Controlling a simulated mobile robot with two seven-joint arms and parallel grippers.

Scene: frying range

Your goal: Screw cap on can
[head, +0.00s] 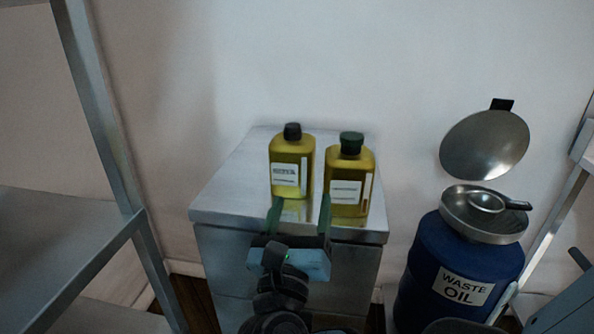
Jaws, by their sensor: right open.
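Two yellow oil containers stand upright on the metal cabinet. The left container (291,160) carries a black cap (292,131) on its neck, and the right container (349,175) carries a wider dark green cap (351,142). Whether either cap is tight cannot be told. My right gripper (300,207) is open, its two green fingers apart and pointing at the containers from the front. It overlaps the lower front of the left container in the picture. No thing shows between its fingers, and contact cannot be told. My left gripper is not in view.
The metal cabinet top (232,192) has free room at its left. Metal shelving (60,240) stands at the left.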

